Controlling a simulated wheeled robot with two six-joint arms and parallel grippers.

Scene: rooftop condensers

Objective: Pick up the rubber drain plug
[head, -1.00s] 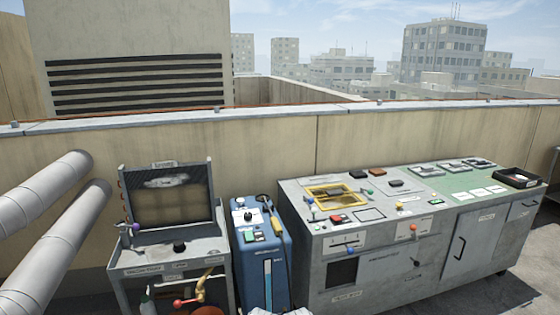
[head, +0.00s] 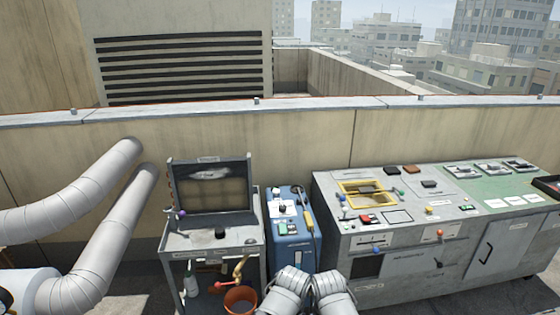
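A small black round piece (head: 220,232), which looks like the rubber drain plug, sits on the top of the grey cart (head: 190,242), in front of its upright dark screen. Two grey ribbed shapes at the bottom middle look like the ends of my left arm (head: 288,287) and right arm (head: 333,291). They are right of the cart and apart from the black piece. Their fingers cannot be made out.
A blue unit (head: 290,235) with a yellow-handled tool stands right of the cart. A long grey bench (head: 400,265) with switches and a yellow frame (head: 370,190) is farther right. An orange bucket (head: 240,300) is low on the cart. Thick pipes (head: 95,240) fill the left.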

